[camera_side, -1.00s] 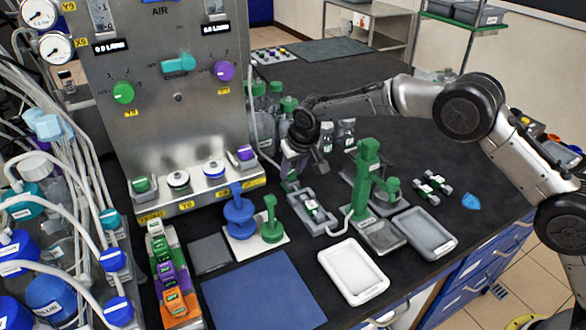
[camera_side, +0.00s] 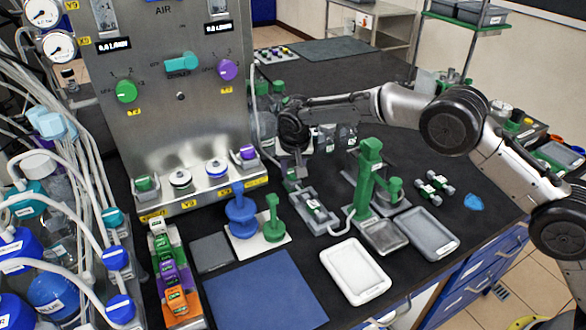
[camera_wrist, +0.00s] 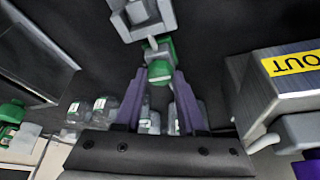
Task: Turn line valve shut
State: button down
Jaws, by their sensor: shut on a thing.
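The line valve has a green handle (camera_side: 293,176) and sits just behind the grey tray-like fixture (camera_side: 318,214) on the dark bench. In the wrist view the green handle (camera_wrist: 160,71) shows between the tips of the purple fingers, with a pale grey body at its far side. My gripper (camera_side: 297,172) points down at the valve from behind the fixture. It also shows in the wrist view (camera_wrist: 160,80), shut on the green handle. The side view partly hides the contact, and the valve's exact angle is hard to tell.
A green post stand (camera_side: 368,180) stands close to the right of the fixture. The steel panel (camera_side: 180,100) with knobs rises at left. Bottles (camera_side: 266,125) stand behind my gripper. A white tray (camera_side: 355,270) and blue mat (camera_side: 265,292) lie in front.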

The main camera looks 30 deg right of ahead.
jog(key=c, duration=0.5)
grip_release()
jog(key=shift+r, duration=0.1)
jog(key=v, duration=1.3)
jog(key=shift+r, duration=0.3)
jog(key=shift+s, duration=0.1)
